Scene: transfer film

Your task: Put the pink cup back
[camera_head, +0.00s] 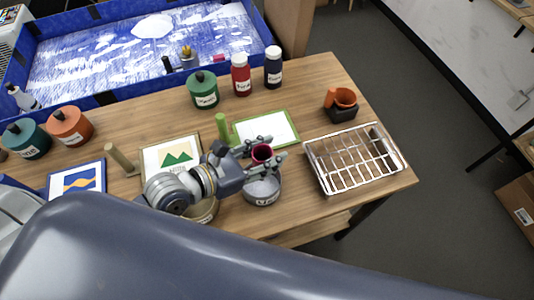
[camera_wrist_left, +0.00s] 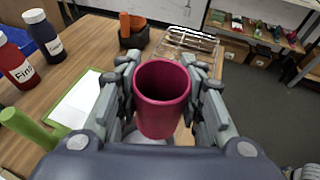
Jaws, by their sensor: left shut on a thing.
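The pink cup (camera_wrist_left: 162,100) is held between the fingers of my left gripper (camera_wrist_left: 165,95), which is shut on it. Its open rim faces the wrist camera. In the head view the pink cup (camera_head: 262,152) shows between the fingers of my left gripper (camera_head: 262,151), over or just behind a grey labelled pot (camera_head: 263,190). I cannot tell whether the cup touches the pot. A wire rack (camera_head: 355,160) stands at the right end of the table; it also shows in the left wrist view (camera_wrist_left: 190,43).
Red and dark bottles (camera_head: 241,77) stand further back, near a blue tray (camera_head: 130,75). A large dark blue shape fills the foreground.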

